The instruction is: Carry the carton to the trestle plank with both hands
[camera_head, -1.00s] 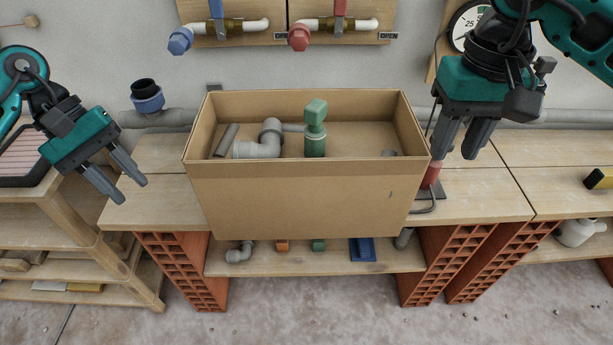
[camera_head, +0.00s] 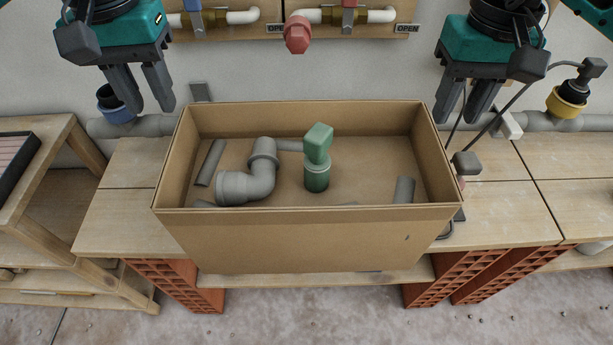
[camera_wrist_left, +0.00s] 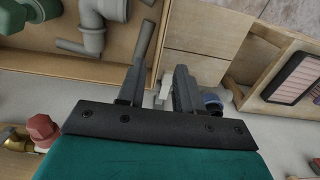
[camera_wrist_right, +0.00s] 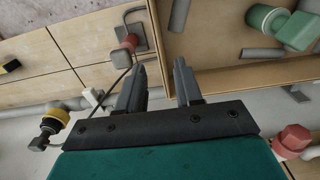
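The carton (camera_head: 310,238) is a large open brown cardboard box standing on a wooden plank top. It holds grey pipe pieces, with a grey elbow (camera_head: 250,178) and a green-capped fitting (camera_head: 317,160). My left gripper (camera_head: 140,108) is open and empty, above and outside the carton's left back corner. My right gripper (camera_head: 462,118) is open and empty, above and outside the right back corner. In the left wrist view the carton's wall (camera_wrist_left: 158,38) is close to one finger; in the right wrist view the carton wall (camera_wrist_right: 163,45) lies just beyond the fingertips. Contact is not clear.
Wooden shelves (camera_head: 60,225) stand at the left. Red bricks (camera_head: 180,280) support the plank top (camera_head: 500,212). A grey wall pipe (camera_head: 150,127) runs behind. A red valve (camera_head: 297,35) hangs on the wall board. A cable crosses near my right gripper.

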